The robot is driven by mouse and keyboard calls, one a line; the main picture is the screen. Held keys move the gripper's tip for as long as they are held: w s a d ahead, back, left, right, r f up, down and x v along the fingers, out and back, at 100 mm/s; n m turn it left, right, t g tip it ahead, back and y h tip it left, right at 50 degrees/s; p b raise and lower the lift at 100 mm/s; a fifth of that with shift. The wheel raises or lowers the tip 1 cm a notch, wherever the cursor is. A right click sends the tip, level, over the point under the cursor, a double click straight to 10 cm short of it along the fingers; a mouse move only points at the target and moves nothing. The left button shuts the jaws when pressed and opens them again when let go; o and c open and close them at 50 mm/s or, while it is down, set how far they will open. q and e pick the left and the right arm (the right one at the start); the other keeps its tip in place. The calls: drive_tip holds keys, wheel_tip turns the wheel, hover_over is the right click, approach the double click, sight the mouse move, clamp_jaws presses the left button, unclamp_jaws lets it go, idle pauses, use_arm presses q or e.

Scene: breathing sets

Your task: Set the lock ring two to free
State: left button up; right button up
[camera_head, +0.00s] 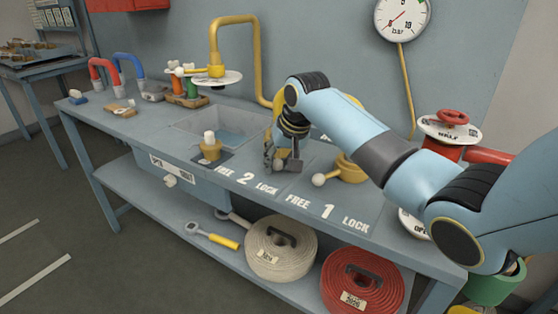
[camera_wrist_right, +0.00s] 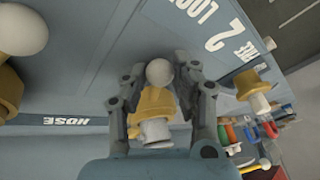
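Lock ring two is a yellow collar (camera_wrist_right: 155,103) with a white ball knob (camera_wrist_right: 159,73), seen in the right wrist view. Its knob points towards the lettering, nearer the LOCK word (camera_wrist_right: 188,8) than the FREE word (camera_wrist_right: 246,50). My right gripper (camera_wrist_right: 162,92) is open, with one finger on each side of the knob and collar and gaps visible. In the head view the right gripper (camera_head: 283,160) is low over the bench behind the "FREE 2 LOCK" label (camera_head: 246,180) and mostly hides ring two. My left gripper is not in view.
Lock ring one (camera_head: 350,170) with its white knob (camera_head: 318,180) stands close on the right. A yellow fitting with a white top (camera_head: 210,151) stands to the left by the sink (camera_head: 205,122). Hose rolls (camera_head: 281,249) lie on the lower shelf. A pressure gauge (camera_head: 403,18) hangs behind.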

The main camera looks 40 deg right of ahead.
clamp_jaws()
